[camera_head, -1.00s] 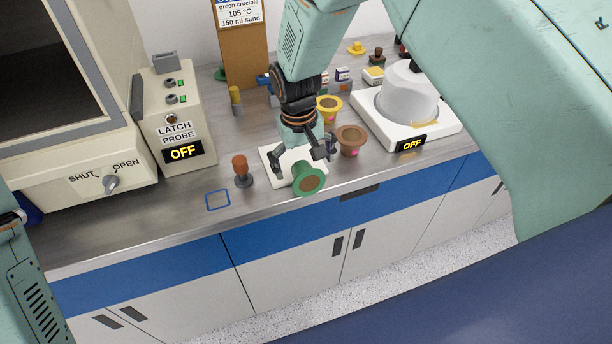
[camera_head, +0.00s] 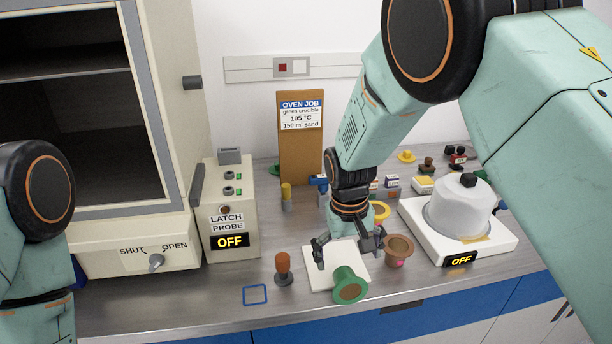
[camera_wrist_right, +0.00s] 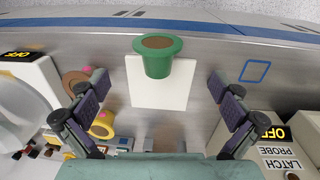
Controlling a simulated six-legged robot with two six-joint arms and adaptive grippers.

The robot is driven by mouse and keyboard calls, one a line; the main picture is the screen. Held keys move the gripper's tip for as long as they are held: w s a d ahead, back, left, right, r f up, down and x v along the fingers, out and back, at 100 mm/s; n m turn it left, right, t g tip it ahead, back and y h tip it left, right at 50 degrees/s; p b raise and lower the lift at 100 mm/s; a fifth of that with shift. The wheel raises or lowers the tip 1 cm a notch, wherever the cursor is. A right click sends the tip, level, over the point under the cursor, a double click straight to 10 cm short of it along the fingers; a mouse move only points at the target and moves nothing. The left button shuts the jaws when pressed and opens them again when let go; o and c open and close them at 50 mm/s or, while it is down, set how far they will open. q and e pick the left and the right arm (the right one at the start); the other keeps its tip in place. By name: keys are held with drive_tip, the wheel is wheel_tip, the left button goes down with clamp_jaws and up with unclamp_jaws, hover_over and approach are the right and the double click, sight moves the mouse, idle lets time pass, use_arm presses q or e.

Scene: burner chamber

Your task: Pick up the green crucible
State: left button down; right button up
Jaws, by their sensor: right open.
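The green crucible (camera_head: 349,284) has a wide rim and brown contents. It stands at the front edge of a white square pad (camera_head: 321,262) on the counter. In the right wrist view the crucible (camera_wrist_right: 158,56) is centred ahead, between the spread fingers but beyond their tips. My right gripper (camera_head: 348,251) is open and empty, above the pad and just behind the crucible; it also shows in the right wrist view (camera_wrist_right: 160,88). My left arm shows at the left edge of the head view, but its gripper is out of view.
A brown crucible (camera_head: 398,251) stands close right of the right gripper, with a yellow one (camera_head: 380,211) behind. A white device (camera_head: 460,235) reading OFF is at right. A blue square outline (camera_head: 255,294) marks clear counter.

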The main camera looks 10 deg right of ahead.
sight(348, 288)
drive_tip(key=f, duration=1)
drive_tip(key=shift+w+d+f, duration=0.1)
drive_tip(key=shift+d+f, duration=0.25)
drive_tip(key=shift+f, duration=0.05)
